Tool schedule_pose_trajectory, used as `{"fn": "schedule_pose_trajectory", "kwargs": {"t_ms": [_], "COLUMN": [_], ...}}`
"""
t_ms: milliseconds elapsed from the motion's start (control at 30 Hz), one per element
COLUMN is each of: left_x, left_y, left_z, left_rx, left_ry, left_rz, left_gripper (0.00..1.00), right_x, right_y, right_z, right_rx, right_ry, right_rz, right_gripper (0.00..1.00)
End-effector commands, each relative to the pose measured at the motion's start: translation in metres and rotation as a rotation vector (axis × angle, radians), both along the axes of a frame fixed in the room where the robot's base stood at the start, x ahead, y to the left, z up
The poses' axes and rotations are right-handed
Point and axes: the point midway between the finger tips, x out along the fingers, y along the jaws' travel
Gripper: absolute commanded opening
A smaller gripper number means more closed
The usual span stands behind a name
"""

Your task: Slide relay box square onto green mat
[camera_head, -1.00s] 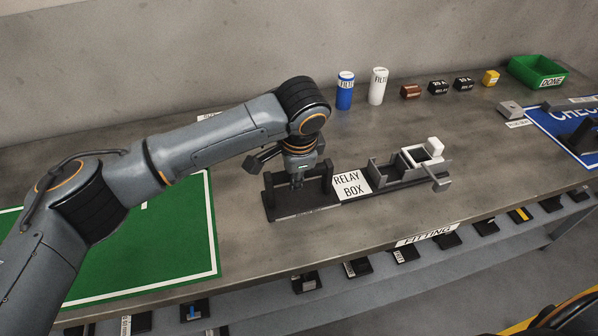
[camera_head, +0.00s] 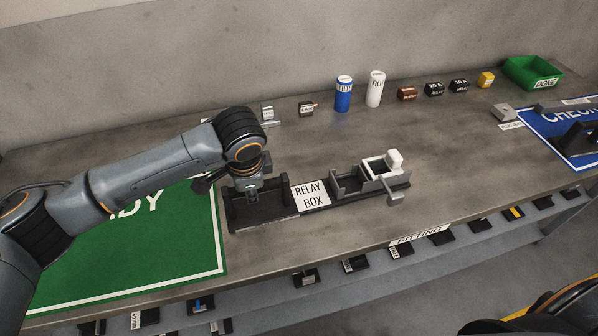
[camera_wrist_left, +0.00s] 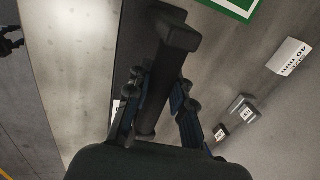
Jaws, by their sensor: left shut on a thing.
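The relay box (camera_head: 311,196) is a long dark tray with a white "RELAY BOX" label, standing on the grey bench. Its left end lies close to the right edge of the green mat (camera_head: 150,262); I cannot tell whether they overlap. My left gripper (camera_head: 252,198) is at the box's left end, shut on its dark handle bar (camera_wrist_left: 160,75), which shows between the fingers in the left wrist view. My arm hides part of the mat. My right gripper is not in view.
Along the back stand a blue cylinder (camera_head: 344,94), a white cylinder (camera_head: 375,89), several small blocks and a green bin (camera_head: 532,72). A blue mat (camera_head: 560,130) lies at the right. The bench's front edge is close, with a shelf of small parts below.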

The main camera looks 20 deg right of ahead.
Motion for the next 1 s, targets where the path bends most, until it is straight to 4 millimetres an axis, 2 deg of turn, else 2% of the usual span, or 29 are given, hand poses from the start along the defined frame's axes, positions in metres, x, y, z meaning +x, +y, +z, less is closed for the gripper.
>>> {"fn": "schedule_pose_trajectory", "kwargs": {"t_ms": [33,1000], "left_x": [0.0,-0.002], "left_y": [0.008,0.106], "left_z": [0.001,-0.002], "left_rx": [0.005,0.007], "left_ry": [0.004,0.008], "left_rz": [0.004,0.005], "left_gripper": [0.0,0.0], "right_x": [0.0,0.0], "right_y": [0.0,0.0], "right_z": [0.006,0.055], "right_rx": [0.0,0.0], "right_ry": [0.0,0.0], "right_rz": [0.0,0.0], "right_gripper": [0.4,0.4]}}
